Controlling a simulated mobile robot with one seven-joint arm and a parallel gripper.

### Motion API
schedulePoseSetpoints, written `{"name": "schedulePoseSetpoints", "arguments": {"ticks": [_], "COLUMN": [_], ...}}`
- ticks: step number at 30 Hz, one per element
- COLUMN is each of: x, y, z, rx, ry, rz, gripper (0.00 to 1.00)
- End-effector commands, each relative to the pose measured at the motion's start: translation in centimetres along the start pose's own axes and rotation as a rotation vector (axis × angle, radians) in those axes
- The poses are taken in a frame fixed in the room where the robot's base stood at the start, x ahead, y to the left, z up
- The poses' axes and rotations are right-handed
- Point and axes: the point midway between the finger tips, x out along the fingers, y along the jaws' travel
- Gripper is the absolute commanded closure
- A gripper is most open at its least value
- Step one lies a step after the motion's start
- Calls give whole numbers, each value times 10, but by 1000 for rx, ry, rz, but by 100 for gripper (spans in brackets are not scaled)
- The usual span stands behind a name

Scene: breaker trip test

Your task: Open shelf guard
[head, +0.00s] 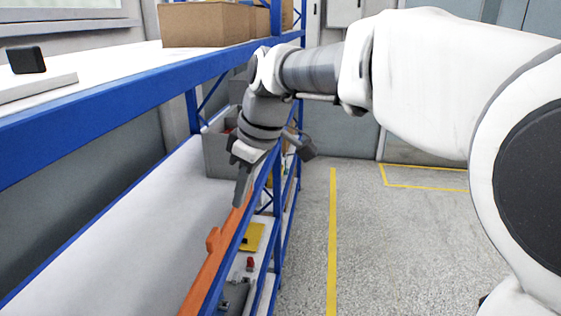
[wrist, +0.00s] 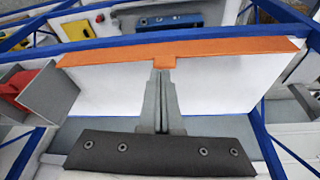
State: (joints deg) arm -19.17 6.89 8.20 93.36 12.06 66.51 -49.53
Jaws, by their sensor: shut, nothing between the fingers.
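The shelf guard looks like a long orange bar (head: 207,275) along the front edge of the lower shelf, with a small tab (head: 213,240) on its inner side. In the wrist view the orange bar (wrist: 215,47) runs across the top, and its tab (wrist: 165,62) sticks out towards my fingers. My gripper (head: 239,204) points down over the shelf near the far part of the bar. Its fingers are shut and empty. In the wrist view the fingertips (wrist: 163,74) line up with the tab; I cannot tell whether they touch it.
Blue shelf rails (head: 150,92) frame the white lower shelf (head: 120,240). A grey bin (head: 217,152) stands at its far end. Cardboard boxes (head: 205,24) sit on the upper shelf. A yellow item (head: 252,238) lies lower down. The floor at right is clear.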

Motion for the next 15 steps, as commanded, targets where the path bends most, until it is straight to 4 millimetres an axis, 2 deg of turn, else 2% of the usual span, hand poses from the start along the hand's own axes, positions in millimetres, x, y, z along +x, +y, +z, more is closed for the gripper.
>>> {"name": "schedulePoseSetpoints", "arguments": {"ticks": [1,3,6,11,15], "x": [5,12,17,28,48], "y": [0,-2,-4,-6,-8], "z": [-16,-31,-44,-51,-51], "rx": [-53,-110,-165,-196,-196], "ry": [3,9,18,21,19], "rz": [-27,-54,-78,-93,-94], "gripper": [100,100,100,100,100]}}
